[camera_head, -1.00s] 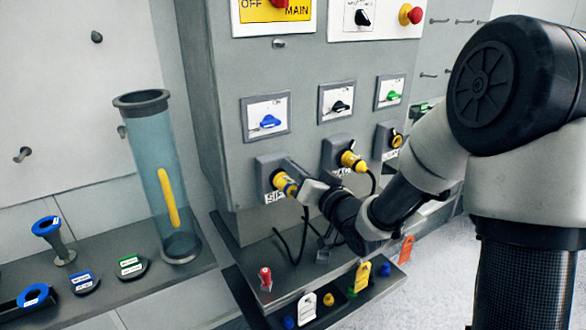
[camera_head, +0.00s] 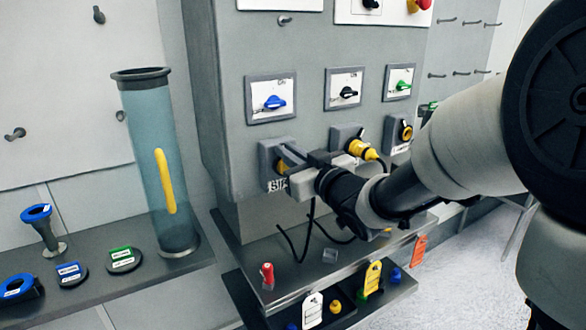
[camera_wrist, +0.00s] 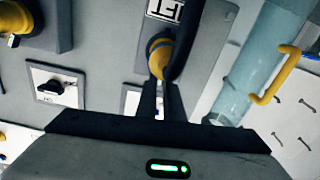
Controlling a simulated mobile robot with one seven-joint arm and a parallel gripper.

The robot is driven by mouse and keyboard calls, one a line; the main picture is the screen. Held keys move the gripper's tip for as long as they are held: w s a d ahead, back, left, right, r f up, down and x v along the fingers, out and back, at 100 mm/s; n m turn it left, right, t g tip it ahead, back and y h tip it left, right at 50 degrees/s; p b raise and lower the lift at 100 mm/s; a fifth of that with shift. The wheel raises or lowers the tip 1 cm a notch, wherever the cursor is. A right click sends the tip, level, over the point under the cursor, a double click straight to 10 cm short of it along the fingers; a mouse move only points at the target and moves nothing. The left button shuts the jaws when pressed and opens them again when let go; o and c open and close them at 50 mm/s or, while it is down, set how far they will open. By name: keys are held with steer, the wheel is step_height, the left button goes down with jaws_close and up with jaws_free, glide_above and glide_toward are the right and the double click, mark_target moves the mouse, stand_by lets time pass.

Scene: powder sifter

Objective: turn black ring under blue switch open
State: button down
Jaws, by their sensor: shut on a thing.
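The blue switch (camera_head: 274,102) sits on the grey cabinet's left switch plate. Below it is a grey socket housing (camera_head: 266,157) with a yellow plug, mostly hidden by my gripper (camera_head: 292,180) in the head view. In the wrist view the yellow plug (camera_wrist: 156,52) is between the tips of my gripper (camera_wrist: 159,86), whose dark fingers are close together and shut on it. A dark curved piece (camera_wrist: 184,40) passes beside the plug. I cannot clearly make out the black ring or its turn. The blue switch's plate is mostly behind the fingers in the wrist view.
The middle socket's yellow plug (camera_head: 362,150) is close to my wrist. The black switch (camera_head: 348,92) and green switch (camera_head: 403,86) are to the right. A clear tube (camera_head: 152,160) stands on the left shelf. Black cables (camera_head: 306,232) hang below; tags stand on the lower ledge.

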steer(key=n+b, duration=0.1)
steer(key=a+n+b, duration=0.1)
steer(key=n+b, duration=0.1)
steer(key=s+n+b, duration=0.1)
steer(key=b, duration=0.1)
steer(key=shift+a+f+n, duration=0.2)
steer(key=shift+f+n, duration=0.1)
steer(key=shift+n, duration=0.1)
steer(key=shift+b, duration=0.35)
steer(key=c, duration=1.9)
jaws_free()
steer(key=shift+o, duration=0.2)
steer(key=b+v, duration=0.1)
steer(key=v, duration=1.6)
